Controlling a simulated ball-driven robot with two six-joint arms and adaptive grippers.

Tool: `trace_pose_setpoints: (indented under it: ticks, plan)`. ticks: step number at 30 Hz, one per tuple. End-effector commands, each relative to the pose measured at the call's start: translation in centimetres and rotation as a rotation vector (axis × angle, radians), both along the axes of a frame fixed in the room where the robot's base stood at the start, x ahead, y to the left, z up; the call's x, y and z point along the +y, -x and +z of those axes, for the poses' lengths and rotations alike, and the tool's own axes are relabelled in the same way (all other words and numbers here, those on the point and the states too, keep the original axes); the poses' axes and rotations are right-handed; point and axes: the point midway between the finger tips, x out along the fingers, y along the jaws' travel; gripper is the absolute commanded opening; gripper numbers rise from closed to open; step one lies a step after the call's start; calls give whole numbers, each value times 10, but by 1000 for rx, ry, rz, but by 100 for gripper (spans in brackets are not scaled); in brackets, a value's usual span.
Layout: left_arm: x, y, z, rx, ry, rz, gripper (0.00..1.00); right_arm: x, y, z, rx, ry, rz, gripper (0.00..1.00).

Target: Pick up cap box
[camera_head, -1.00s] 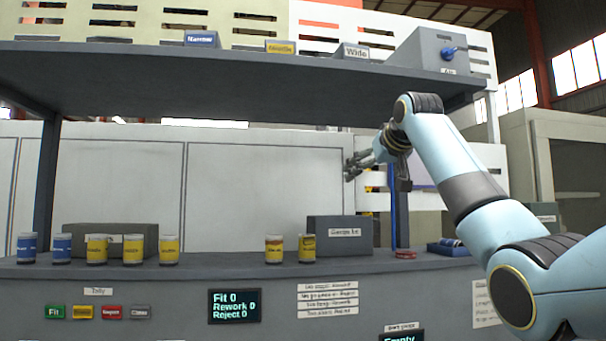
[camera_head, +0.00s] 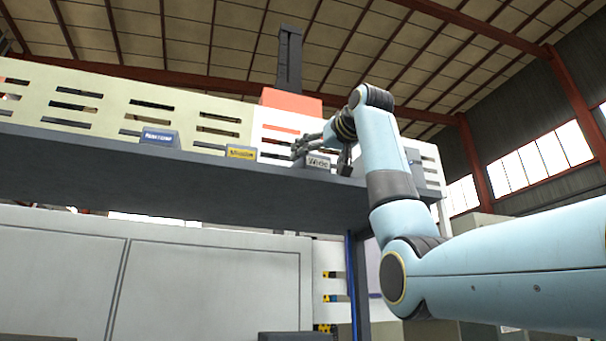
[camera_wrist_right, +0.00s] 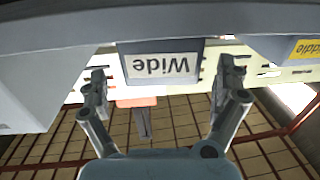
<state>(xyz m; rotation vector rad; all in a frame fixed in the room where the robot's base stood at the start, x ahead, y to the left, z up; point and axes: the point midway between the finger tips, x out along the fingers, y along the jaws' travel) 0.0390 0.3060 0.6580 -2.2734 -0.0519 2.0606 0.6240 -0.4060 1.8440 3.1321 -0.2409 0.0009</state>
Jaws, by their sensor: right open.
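A small grey box labelled "Wide" (camera_head: 319,161) sits at the front of the upper shelf. It also shows upside down in the right wrist view (camera_wrist_right: 160,66), its label facing the camera. My right gripper (camera_wrist_right: 166,82) is open, with one finger on either side of this box in the picture; I cannot tell whether they touch it. In the head view the right gripper (camera_head: 322,150) is at the box, its fingers overlapping it. No box in view reads "cap box". My left gripper is not in view.
Boxes labelled "Narrow" (camera_head: 159,138) and "Middle" (camera_head: 240,152) stand to the left on the same shelf (camera_head: 200,185). A larger grey box (camera_head: 430,168) is to the right, partly behind my arm. A slotted panel (camera_head: 75,97) stands behind.

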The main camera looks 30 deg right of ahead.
Motion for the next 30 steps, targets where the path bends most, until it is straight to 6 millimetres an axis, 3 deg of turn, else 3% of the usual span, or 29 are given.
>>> trace_pose_setpoints:
  ticks: [3,9,18,30]
  plan:
    - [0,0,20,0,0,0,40,-1,-17,5,5,-1,1,99]
    - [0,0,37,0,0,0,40,-5,-43,5,2,-1,0,99]
    - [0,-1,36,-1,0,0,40,-6,-47,1,0,0,0,98]
    - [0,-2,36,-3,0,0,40,-6,-47,2,1,0,0,45]
